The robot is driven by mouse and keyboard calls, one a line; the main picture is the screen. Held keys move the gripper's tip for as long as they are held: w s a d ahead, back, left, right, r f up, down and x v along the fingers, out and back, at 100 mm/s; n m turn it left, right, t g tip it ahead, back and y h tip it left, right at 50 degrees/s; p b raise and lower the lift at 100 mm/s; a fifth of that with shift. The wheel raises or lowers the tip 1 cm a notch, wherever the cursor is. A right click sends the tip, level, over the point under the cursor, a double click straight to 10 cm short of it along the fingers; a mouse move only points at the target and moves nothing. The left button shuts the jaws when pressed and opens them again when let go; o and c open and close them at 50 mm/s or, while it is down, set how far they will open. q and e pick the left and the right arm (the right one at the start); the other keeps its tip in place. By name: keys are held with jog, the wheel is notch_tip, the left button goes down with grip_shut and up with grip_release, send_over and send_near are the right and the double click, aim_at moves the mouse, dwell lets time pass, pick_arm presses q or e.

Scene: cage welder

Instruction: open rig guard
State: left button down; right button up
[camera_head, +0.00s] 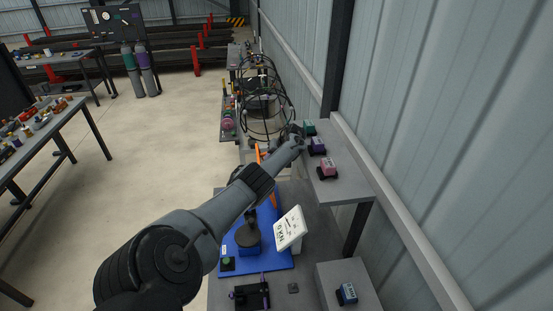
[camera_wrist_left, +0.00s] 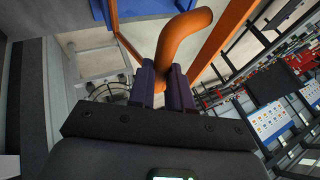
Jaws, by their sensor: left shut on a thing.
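The rig guard shows as an orange frame (camera_wrist_left: 222,52) in the left wrist view, with a thick bent orange handle (camera_wrist_left: 185,38). My left gripper (camera_wrist_left: 163,76) has its two dark fingers on either side of the handle's lower end and is shut on it. In the head view, parts of the orange guard (camera_head: 273,198) show beside my left arm, above the blue rig base (camera_head: 228,262). My arm hides much of the guard, and the gripper's fingers cannot be made out there. My right gripper is in neither view.
A white panel (camera_head: 290,229) stands tilted on the rig's right side. A grey shelf (camera_head: 345,187) with small coloured devices runs along the corrugated wall. A wire cage (camera_head: 262,90) stands beyond. Open floor (camera_head: 160,150) lies to the left, before a table.

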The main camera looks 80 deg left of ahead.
pick_arm(q)
jog(key=shift+d+f, duration=0.25)
jog(key=shift+f, duration=0.25)
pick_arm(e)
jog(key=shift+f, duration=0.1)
pick_arm(q)
jog(key=c, duration=1.4)
grip_release()
jog(key=shift+c, duration=0.2)
jog(key=o, duration=0.4)
jog(key=shift+s+d+f, duration=0.1)
jog(key=shift+d, duration=0.1)
jog(key=shift+a+r, duration=0.15)
jog(key=shift+r, duration=0.1)
jog(key=shift+p+v, duration=0.85)
jog(key=shift+v, duration=4.55)
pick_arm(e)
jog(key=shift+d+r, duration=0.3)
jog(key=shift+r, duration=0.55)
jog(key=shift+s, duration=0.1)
